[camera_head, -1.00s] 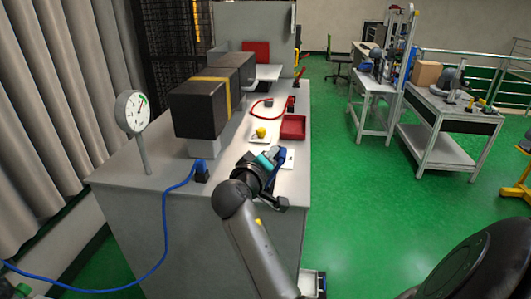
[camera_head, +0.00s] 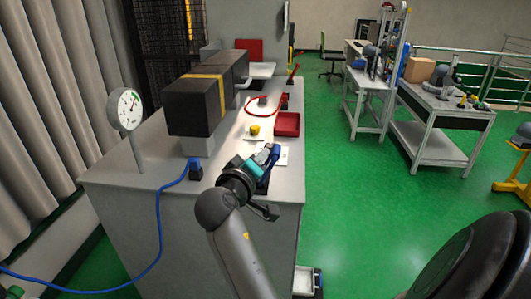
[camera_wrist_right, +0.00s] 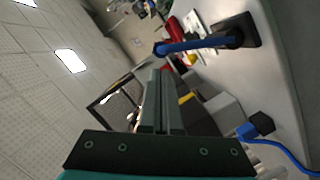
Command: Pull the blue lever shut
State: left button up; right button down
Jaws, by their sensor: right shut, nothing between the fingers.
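The blue lever (camera_head: 273,156) stands on the near right part of the grey bench, partly hidden behind my right gripper in the head view. In the right wrist view the blue lever (camera_wrist_right: 200,44) sticks out to the left from a black base (camera_wrist_right: 238,30). My right gripper (camera_head: 266,164) is over the near end of the bench, beside the lever. In the wrist view its fingers (camera_wrist_right: 158,80) are together and empty, with the lever just beyond their tips; I cannot tell whether they touch. My left gripper is not in view.
A gauge (camera_head: 127,110), a dark block with a yellow band (camera_head: 195,103) and a blue plug with cable (camera_head: 196,170) are left of my arm. A red tray (camera_head: 287,124) and a yellow knob (camera_head: 254,130) lie beyond the gripper.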

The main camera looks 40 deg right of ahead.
jog(key=v, duration=0.3)
jog(key=shift+s+a, duration=0.15)
jog(key=shift+a, duration=0.1)
